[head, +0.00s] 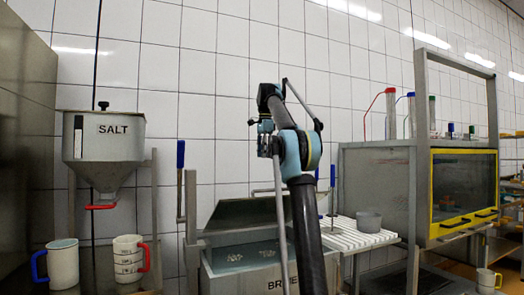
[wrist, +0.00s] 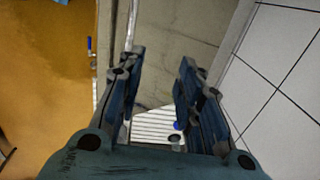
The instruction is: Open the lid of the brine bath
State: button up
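The brine bath (head: 240,284) is a grey metal tank low in the middle of the head view, its label partly hidden by my arm. Its grey lid (head: 245,212) stands raised and tilted at the back of the tank. Pale liquid with a few whitish shapes shows below it. My gripper (head: 264,145) is high above the bath, well apart from the lid. In the wrist view my gripper's two fingers (wrist: 158,100) are spread with nothing between them. My arm hides the lid's right part.
A salt hopper (head: 105,160) and two jugs (head: 62,265) stand at left. A blue-handled lever (head: 181,160) rises beside the bath. At right are a slatted white rack (head: 345,232) with a grey cup (head: 368,222), and a yellow-framed glass cabinet (head: 462,190). A tiled wall stands behind.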

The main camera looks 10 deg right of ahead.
jog(key=shift+w+a+r, duration=0.1)
jog(key=shift+w+r, duration=0.15)
jog(key=shift+r, duration=0.4)
jog(key=shift+w+a+r, duration=0.1)
jog(key=shift+w+r, duration=0.15)
jog(key=shift+r, duration=0.35)
jog(key=shift+c, duration=0.6)
